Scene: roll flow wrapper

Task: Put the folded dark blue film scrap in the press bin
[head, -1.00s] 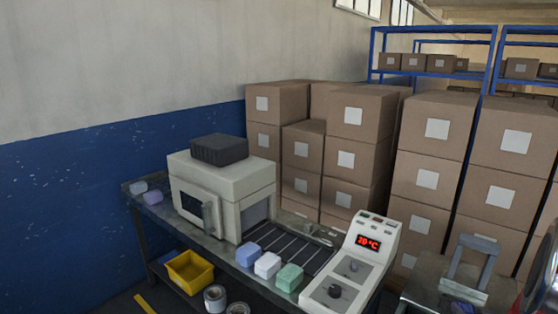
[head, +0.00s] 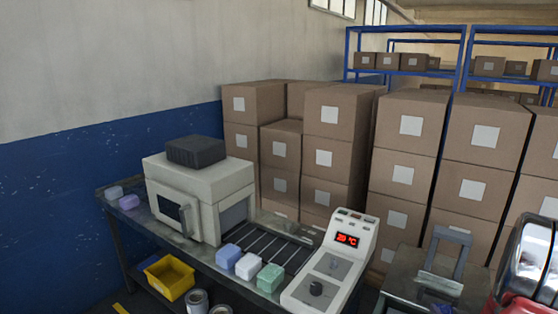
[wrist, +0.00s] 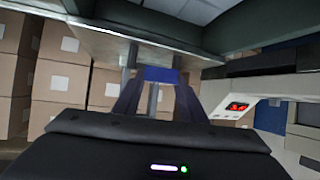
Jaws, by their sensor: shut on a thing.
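In the wrist view my gripper (wrist: 158,82) is shut on a small dark blue piece (wrist: 160,75), the folded film scrap, held between the two fingertips. The scrap's full shape is hard to make out at this size. A metal plate shows above it and close to it in the picture; I cannot tell whether they touch. My gripper is not seen clearly in the head view. A yellow open bin (head: 169,278) sits low under the bench in the head view; I cannot tell whether it is the press bin.
The bench carries a cream wrapper machine (head: 200,190), coloured packs (head: 248,265) and a control panel (head: 330,265) with a red display. A small metal table (head: 405,285) stands at right, beside a red and chrome object (head: 525,262). Stacked cartons (head: 410,150) fill the back.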

